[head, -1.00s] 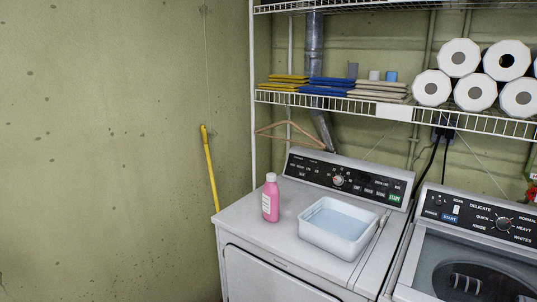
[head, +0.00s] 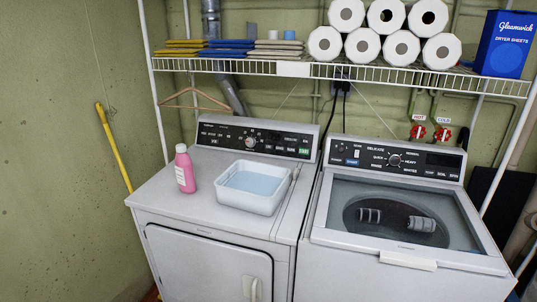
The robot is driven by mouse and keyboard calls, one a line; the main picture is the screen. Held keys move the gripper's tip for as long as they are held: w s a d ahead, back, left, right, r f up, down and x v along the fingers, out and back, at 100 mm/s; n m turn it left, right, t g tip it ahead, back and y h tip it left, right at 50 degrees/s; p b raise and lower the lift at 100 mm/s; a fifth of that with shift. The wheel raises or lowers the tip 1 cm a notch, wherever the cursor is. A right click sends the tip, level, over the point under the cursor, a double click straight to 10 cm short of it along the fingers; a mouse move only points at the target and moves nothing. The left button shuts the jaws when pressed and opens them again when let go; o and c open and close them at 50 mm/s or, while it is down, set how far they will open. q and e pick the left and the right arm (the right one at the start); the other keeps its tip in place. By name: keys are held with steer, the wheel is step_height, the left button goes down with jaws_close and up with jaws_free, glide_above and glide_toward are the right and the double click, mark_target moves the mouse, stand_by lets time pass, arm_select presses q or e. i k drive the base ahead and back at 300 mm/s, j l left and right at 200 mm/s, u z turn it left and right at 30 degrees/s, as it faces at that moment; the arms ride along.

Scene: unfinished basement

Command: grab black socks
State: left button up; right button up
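No black socks can be clearly made out. The washing machine (head: 330,262) on the right has a closed lid with a see-through window (head: 465,232). Through it I see a dark round drum opening with two grey ribbed shapes, one on the left (head: 369,215) and one on the right (head: 421,224); I cannot tell what they are. The dryer (head: 205,240) stands to its left with its front door shut. Neither of my grippers is in view.
On the dryer top stand a pink bottle (head: 185,172) and a white tub (head: 258,205) of pale liquid. A wire shelf (head: 220,67) above holds folded cloths, several paper rolls (head: 325,43) and a blue dryer-sheet box (head: 502,43). A yellow pole (head: 114,148) leans at the left wall.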

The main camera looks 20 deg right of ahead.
mark_target(364, 215)
steer(key=z, duration=1.35)
